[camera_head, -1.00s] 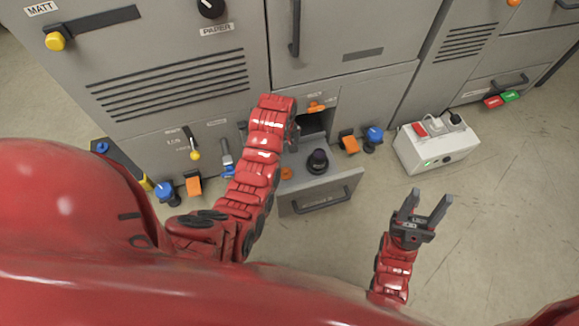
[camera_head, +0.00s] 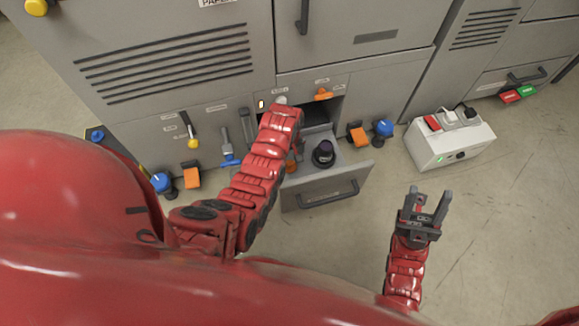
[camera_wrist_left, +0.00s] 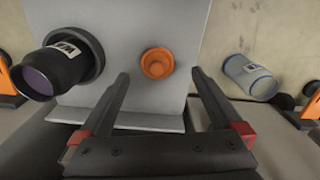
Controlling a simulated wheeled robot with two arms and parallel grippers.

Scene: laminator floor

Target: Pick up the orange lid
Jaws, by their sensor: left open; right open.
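The orange lid (camera_wrist_left: 157,63) is a small round cup shape on the grey surface of the open drawer (camera_head: 352,182). In the head view only a bit of its orange (camera_head: 291,166) shows beside my left arm. My left gripper (camera_wrist_left: 160,75) is open and empty; in the left wrist view its two fingertips lie on either side of the lid, apart from it. In the head view its fingers are mostly hidden behind my own arm. My right gripper (camera_head: 425,205) is open and empty above the bare floor at the right.
A dark bottle (camera_head: 323,153) stands in the drawer close to the lid; it also shows in the left wrist view (camera_wrist_left: 72,60). A pale jar with a blue rim (camera_wrist_left: 250,77) lies beyond the panel. A white box (camera_head: 452,143) stands at the right. Floor in front is clear.

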